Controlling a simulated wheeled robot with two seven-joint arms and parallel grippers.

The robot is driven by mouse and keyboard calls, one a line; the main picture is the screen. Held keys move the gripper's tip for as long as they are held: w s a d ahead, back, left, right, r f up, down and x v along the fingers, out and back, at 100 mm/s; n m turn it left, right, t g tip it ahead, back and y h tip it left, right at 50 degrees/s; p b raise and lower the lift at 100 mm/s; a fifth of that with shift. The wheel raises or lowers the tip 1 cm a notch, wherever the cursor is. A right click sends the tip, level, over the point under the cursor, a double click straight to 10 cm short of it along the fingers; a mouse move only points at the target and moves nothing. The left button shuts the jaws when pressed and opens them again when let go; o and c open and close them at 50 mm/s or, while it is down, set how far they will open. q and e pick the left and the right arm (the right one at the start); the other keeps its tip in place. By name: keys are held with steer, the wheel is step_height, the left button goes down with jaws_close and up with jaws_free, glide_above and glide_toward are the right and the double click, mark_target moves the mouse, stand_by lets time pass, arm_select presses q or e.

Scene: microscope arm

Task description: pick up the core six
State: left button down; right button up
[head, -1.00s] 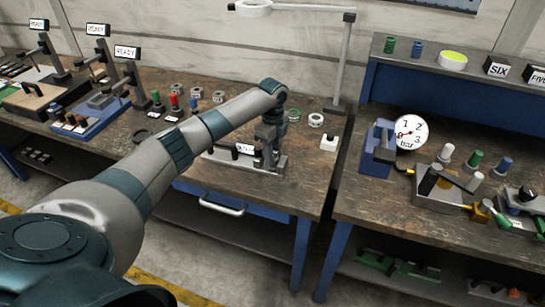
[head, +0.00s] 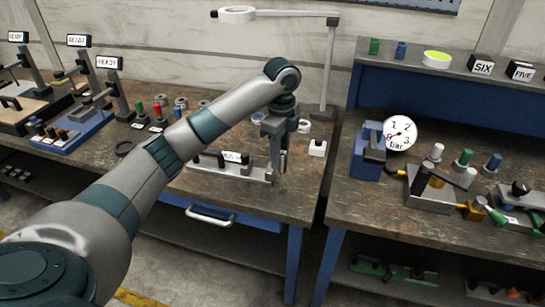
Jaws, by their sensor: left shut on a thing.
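My left gripper (head: 281,158) hangs with its fingers down at the right end of a low grey rack (head: 225,173) on the middle workbench. It is shut on a small grey piece, mostly hidden between the fingers. I cannot tell from its looks whether this is the core six, or whether it clears the rack. A dark block with the word SIX (head: 482,66) stands on the blue shelf at the upper right. My right gripper is not in view.
A white lamp stand (head: 328,75) rises behind the gripper. A small white block (head: 317,148) sits to its right. A gap separates this bench from the right bench, which holds a round gauge (head: 400,133) and a grey fixture (head: 432,195).

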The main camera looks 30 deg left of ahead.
arm_select(q)
steer(key=shift+s+d+r, duration=0.2)
steer(key=shift+d+r, duration=0.1)
steer(key=shift+d, duration=0.1)
stand_by(0.3)
steer(key=s+d+f+n, duration=0.5)
steer(key=s+f+n, duration=0.2)
steer(key=s+n, duration=0.2)
steer(key=s+d+f+n, duration=0.6)
steer(key=s+f+n, duration=0.2)
steer(key=s, duration=0.6)
steer(key=shift+d+n, duration=0.2)
steer(key=shift+n, duration=0.2)
steer(key=shift+f, duration=0.1)
